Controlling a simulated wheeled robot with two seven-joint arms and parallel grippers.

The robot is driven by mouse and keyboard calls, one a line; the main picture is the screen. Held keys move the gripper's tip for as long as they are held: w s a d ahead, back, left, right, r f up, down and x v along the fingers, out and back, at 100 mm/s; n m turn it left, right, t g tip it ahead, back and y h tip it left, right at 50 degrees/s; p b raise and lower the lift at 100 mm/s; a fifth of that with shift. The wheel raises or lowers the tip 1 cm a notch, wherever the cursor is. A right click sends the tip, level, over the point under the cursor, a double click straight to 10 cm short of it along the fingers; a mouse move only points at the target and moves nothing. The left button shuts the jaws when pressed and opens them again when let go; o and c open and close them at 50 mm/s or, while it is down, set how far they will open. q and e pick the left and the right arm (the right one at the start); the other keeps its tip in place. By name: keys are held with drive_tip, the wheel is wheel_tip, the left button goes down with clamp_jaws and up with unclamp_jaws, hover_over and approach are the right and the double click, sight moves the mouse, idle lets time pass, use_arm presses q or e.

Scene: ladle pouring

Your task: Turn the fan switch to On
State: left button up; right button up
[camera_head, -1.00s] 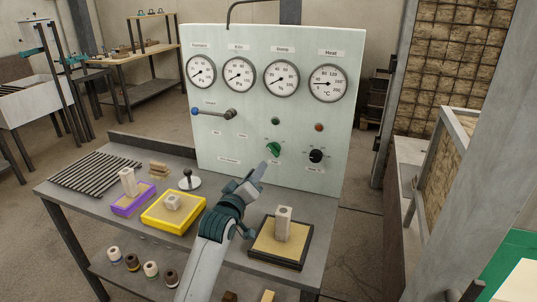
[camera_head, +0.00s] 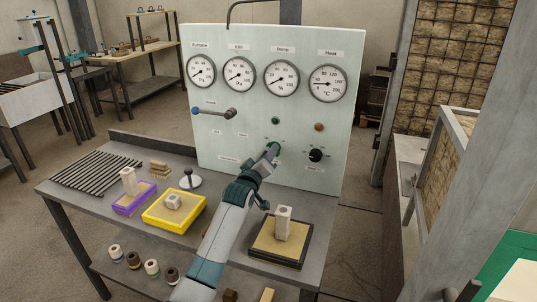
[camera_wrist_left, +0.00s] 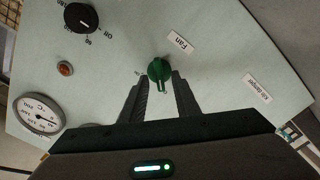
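The green fan switch (camera_head: 274,146) is a round knob on the pale upright panel, mostly covered by my gripper in the head view. In the left wrist view the green switch (camera_wrist_left: 159,70) shows clearly beside a "Fan" label (camera_wrist_left: 180,42). Its raised grip points down the picture, towards my gripper. My left gripper (camera_head: 268,154) is at the switch. Its two fingers (camera_wrist_left: 160,90) are apart, one on each side of the switch's grip, with gaps visible. My right gripper is not in view.
A black knob (camera_head: 316,155) sits right of the switch, with a red button (camera_head: 319,127) above it. A lever with a blue end (camera_head: 213,112) is on the left. Below, the bench holds a yellow tray (camera_head: 149,219) and a black-edged board (camera_head: 259,255).

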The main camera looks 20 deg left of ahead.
use_arm(q)
drive_tip(key=shift+c, duration=0.6)
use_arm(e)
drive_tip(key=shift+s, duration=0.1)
use_arm(q)
drive_tip(key=c, duration=0.5)
clamp_jaws()
drive_tip(key=m+p, duration=0.1)
drive_tip(key=m, duration=0.5)
drive_tip(key=m+p, duration=0.2)
drive_tip(key=m, duration=0.4)
drive_tip(key=m+p, duration=0.1)
drive_tip(key=m, duration=0.5)
drive_tip(key=shift+d+p, duration=0.3)
drive_tip(key=shift+d, duration=0.05)
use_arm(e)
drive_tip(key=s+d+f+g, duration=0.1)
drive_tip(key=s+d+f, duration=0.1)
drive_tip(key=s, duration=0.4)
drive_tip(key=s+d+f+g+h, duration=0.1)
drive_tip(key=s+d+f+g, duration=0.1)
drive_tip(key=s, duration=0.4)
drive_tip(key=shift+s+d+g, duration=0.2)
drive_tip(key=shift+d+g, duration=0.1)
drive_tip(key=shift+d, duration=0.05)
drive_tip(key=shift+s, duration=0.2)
